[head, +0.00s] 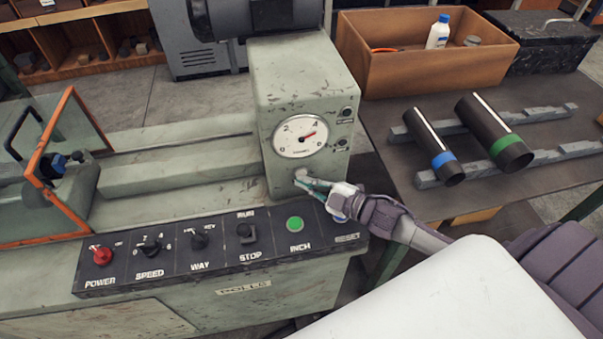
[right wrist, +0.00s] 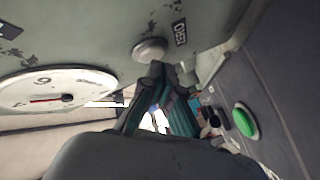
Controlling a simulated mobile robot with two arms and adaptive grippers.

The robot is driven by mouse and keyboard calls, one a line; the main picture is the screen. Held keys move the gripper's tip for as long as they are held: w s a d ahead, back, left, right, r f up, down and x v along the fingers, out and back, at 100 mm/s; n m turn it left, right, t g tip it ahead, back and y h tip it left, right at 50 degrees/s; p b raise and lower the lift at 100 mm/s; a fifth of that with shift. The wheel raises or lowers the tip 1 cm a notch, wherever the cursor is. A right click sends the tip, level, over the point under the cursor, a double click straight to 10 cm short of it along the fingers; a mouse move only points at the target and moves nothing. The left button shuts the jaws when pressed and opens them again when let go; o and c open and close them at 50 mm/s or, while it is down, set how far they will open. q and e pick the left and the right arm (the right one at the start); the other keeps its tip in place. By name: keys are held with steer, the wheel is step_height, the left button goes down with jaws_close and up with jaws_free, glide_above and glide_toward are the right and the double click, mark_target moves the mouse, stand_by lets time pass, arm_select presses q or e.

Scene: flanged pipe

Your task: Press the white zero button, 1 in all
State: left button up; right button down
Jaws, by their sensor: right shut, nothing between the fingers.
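The white zero button (head: 301,173) is a small round knob on the front of the grey-green machine head, below the dial. It also shows in the right wrist view (right wrist: 149,49), beside a small dark label. My right gripper (head: 305,184) is shut and empty, its fingertips right at the lower edge of the button. In the right wrist view the fingertips (right wrist: 160,70) lie just below the button; I cannot tell whether they touch it. My left gripper is not in view.
A control panel (head: 215,247) with a red power knob, black switches and a green button (head: 295,223) lies below my right gripper. At right, a table (head: 385,130) carries two dark pipes (head: 435,145) on grey rails and a brown box (head: 370,72).

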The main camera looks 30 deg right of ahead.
mark_target(311, 219)
steer(key=shift+w+d, duration=0.15)
steer(key=shift+w, duration=0.25)
stand_by(0.5)
steer(key=shift+s, duration=0.15)
steer(key=shift+s+a+p, duration=0.25)
steer(key=shift+s+p, duration=0.1)
steer(key=shift+s, duration=0.35)
steer(key=shift+s+a+p, duration=0.15)
steer(key=shift+s+p, duration=0.2)
steer(key=shift+s, duration=0.2)
steer(key=shift+s+a+p, duration=0.25)
steer(key=shift+s+p, duration=0.1)
steer(key=shift+s, duration=0.6)
steer(key=shift+s+a+p, duration=0.2)
steer(key=shift+s+p, duration=0.1)
steer(key=shift+s, duration=0.6)
